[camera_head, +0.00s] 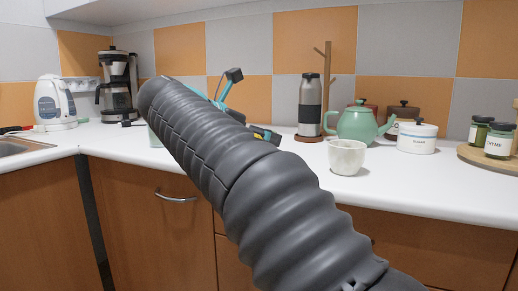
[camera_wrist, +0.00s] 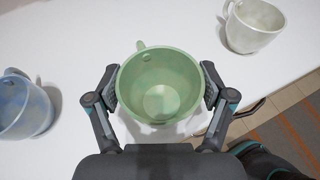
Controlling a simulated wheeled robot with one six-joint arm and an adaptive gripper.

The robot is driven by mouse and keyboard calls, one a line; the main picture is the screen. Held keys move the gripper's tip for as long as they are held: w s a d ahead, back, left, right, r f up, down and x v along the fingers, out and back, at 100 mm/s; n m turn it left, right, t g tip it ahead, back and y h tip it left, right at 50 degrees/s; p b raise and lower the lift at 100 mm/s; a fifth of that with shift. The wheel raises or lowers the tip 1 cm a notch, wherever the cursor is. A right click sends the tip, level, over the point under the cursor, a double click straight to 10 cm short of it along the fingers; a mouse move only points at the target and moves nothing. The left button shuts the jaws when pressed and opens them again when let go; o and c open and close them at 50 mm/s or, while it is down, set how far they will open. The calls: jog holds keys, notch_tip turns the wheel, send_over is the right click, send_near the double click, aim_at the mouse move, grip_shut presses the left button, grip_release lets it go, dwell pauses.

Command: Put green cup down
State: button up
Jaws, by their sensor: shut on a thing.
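The green cup (camera_wrist: 160,92) is in the middle of the wrist view, upright and seen from above, open and empty, with its handle pointing away from me. My gripper (camera_wrist: 158,86) is shut on it, one finger on each side of its outer wall.
A white cup (camera_wrist: 254,26) stands to the right of the green cup and a blue cup (camera_wrist: 24,108) to the left. A green teapot (camera_head: 356,124), sugar jar (camera_head: 417,139) and steel flask (camera_head: 309,105) stand farther back. The counter's front edge is close.

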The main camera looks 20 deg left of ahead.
jog(key=shift+f, duration=0.8)
jog(key=o, duration=1.2)
jog(key=shift+f, duration=0.1)
jog(key=shift+c, duration=0.2)
jog(key=p+v, duration=0.3)
jog(key=v, duration=0.9)
